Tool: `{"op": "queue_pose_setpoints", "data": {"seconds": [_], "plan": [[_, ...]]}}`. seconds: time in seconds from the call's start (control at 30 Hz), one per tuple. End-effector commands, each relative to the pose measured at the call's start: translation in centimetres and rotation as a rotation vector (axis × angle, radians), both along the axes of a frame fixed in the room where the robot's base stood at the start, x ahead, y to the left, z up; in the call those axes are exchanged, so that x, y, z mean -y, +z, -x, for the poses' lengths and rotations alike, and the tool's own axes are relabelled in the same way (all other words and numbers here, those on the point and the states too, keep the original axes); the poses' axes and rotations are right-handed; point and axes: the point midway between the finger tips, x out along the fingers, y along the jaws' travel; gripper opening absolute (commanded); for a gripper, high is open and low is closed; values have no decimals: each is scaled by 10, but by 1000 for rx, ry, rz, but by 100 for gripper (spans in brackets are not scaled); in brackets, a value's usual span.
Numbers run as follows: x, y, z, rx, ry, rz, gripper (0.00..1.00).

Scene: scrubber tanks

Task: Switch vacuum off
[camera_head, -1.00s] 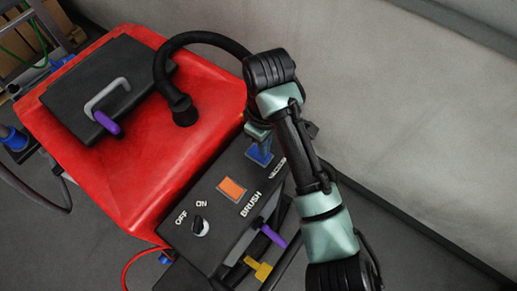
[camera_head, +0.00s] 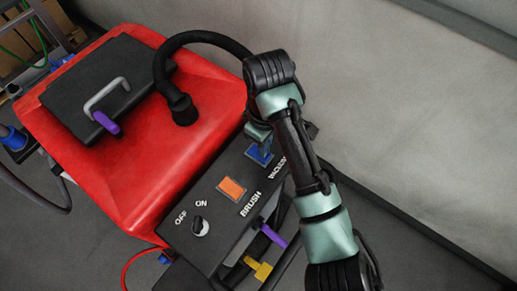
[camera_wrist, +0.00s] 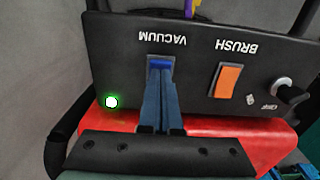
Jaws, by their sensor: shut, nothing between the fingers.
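The black control panel (camera_head: 215,245) of the red machine carries a blue rocker switch labelled VACUUM (camera_wrist: 160,63). In the wrist view, my gripper (camera_wrist: 160,76) is shut and empty, its blue-grey fingertips over the lower part of this switch. Whether they touch it is unclear. The fingers hide part of the switch, so its position cannot be told. The head view shows blue at the switch spot (camera_head: 259,154), just below my wrist. A green light (camera_wrist: 111,102) glows on the panel near the VACUUM switch.
An orange BRUSH switch (camera_wrist: 227,81) is beside the VACUUM switch, and an ON/OFF knob (camera_wrist: 290,93) lies beyond it. A black hose (camera_head: 178,70) arches over the red tank (camera_head: 150,175). Purple (camera_head: 273,236) and yellow (camera_head: 258,268) levers stick out below the panel.

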Motion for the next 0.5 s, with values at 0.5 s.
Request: {"op": "queue_pose_setpoints", "data": {"seconds": [0.5], "plan": [[0,-9,0,0,0,-1,0]]}}
